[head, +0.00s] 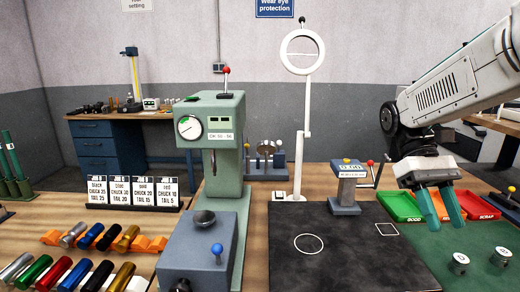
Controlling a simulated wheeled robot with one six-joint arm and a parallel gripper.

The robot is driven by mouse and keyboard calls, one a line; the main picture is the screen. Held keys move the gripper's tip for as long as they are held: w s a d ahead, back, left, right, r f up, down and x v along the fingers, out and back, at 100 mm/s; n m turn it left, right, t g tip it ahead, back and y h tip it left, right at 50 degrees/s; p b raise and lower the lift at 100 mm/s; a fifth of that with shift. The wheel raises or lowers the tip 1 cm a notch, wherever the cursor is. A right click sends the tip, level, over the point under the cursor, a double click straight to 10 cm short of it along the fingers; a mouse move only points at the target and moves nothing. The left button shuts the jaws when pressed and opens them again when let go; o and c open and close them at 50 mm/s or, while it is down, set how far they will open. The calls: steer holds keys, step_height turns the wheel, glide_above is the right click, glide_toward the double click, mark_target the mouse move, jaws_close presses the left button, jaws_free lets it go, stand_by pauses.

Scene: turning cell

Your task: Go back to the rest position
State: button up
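My gripper (445,226) hangs from my arm at the right of the head view, pointing down. Its two teal fingers stand apart with nothing seen between them, so it is open. The fingers hide part of the trays. I cannot tell how high the fingertips are above the mat.
Two small metal cylinders (459,263) stand on the green mat. A black mat (345,262), a magnifier stand (300,130), a small blue device (346,190) and a green press (220,150) stand left. Coloured bars (65,274) lie far left, before job cards (132,192).

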steer(key=s+a+f+m+t, duration=0.1)
steer(key=s+a+f+t, duration=0.1)
steer(key=s+t, duration=0.3)
steer(key=s+a+f+m+t+y, duration=0.1)
steer(key=s+a+f+t, duration=0.1)
steer(key=s+a+t, duration=0.2)
steer(key=s+t, duration=0.2)
steer(key=s, duration=0.1)
steer(key=shift+s+f, duration=0.35)
steer(key=shift+s, duration=0.05)
steer(key=shift+a, duration=0.25)
